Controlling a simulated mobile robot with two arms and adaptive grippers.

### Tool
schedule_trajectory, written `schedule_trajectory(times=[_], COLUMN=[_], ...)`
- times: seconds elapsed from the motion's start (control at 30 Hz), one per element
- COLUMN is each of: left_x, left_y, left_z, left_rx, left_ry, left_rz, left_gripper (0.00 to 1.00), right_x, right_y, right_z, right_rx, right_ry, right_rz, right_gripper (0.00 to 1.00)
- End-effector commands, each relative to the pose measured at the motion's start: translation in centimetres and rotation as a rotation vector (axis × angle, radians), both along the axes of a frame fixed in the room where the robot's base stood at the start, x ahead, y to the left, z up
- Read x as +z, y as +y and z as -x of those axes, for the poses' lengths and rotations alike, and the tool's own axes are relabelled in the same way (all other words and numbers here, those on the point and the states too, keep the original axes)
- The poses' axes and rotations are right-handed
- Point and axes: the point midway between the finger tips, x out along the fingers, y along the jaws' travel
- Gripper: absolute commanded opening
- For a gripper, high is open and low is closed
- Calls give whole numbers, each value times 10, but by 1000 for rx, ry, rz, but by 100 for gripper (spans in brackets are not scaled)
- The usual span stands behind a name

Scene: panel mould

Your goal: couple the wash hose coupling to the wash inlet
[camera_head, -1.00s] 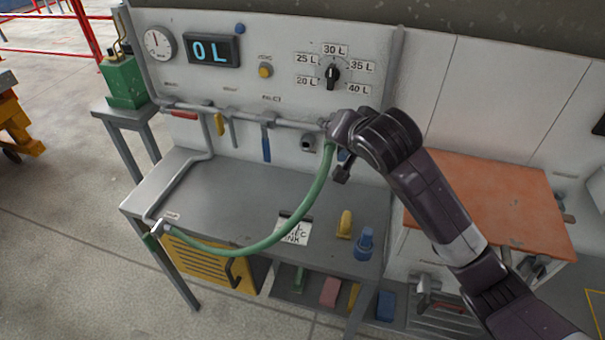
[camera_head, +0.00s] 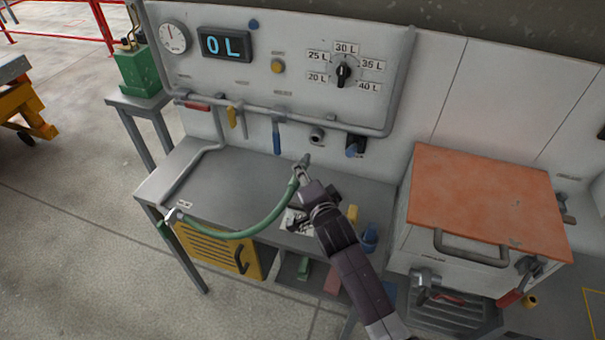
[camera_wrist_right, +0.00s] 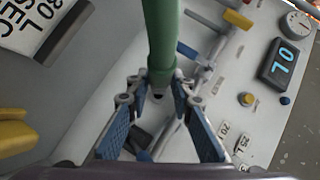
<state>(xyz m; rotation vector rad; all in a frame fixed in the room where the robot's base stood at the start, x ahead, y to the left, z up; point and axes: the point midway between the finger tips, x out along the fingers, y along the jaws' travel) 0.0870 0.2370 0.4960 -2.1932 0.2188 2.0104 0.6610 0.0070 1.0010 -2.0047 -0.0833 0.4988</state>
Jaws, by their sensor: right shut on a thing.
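The wash hose coupling (camera_head: 304,161) is a grey fitting at the end of a green hose (camera_head: 250,230). My right gripper (camera_head: 301,173) is shut on it, in front of the panel and above the bench. In the right wrist view the coupling (camera_wrist_right: 160,78) sits between the fingertips (camera_wrist_right: 158,92), with the green hose (camera_wrist_right: 160,35) running up. A grey round port (camera_head: 317,134), which looks like the wash inlet, is on the panel above and slightly right of the coupling, apart from it; its label is unreadable. My left gripper is out of view.
A grey pipe (camera_head: 300,121) with yellow and blue handles crosses the panel. A blue-and-black fitting (camera_head: 355,146) is right of the port. The hose's other end is at the bench's (camera_head: 240,172) left front. An orange-topped box (camera_head: 490,200) stands right.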

Motion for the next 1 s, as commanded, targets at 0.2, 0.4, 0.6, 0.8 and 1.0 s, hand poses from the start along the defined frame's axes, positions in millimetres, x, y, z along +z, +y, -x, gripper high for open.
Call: schedule_trajectory(times=[0.2,0.4,0.6,0.8,1.0], left_x=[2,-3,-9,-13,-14], left_y=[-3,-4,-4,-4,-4], left_z=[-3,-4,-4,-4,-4], left_rx=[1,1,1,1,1], left_ry=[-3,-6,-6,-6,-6], left_rz=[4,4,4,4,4], left_gripper=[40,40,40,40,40], right_x=[1,0,0,0,1], right_y=[0,-6,-11,-15,-17], right_z=[-1,-18,-37,-49,-54], right_rx=[-2,-3,-2,-2,-1], right_ry=[-2,-2,-2,-2,-1], right_rz=[4,5,4,4,3], right_gripper=[0,0,0,0,0])
